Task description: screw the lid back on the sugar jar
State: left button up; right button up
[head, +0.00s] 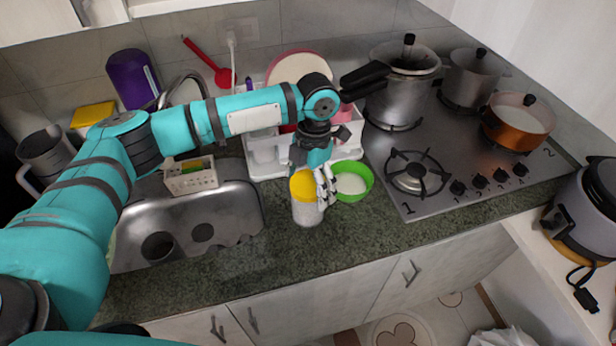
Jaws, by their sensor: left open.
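The sugar jar (308,211) stands upright on the dark counter, clear-sided with pale contents. Its yellow lid (302,184) sits at the top of the jar; I cannot tell how tightly it is seated. My left gripper (325,188) is open and points down at the right side of the jar and lid, partly covering them. Whether its fingers touch the jar or lid is unclear. My right gripper is not in view.
A green bowl (355,181) with white contents stands just right of the jar, close to my gripper. The sink (190,225) is at left, the stove (455,150) with several pots at right. A white dish rack (265,155) stands behind. Counter in front of the jar is clear.

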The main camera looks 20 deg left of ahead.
pick_arm(q)
jog(key=shift+r+n+p, duration=0.15)
jog(key=shift+n+p, duration=1.8)
jog(key=shift+n, duration=0.15)
jog(key=shift+n+h, duration=0.3)
jog(key=shift+n, duration=0.1)
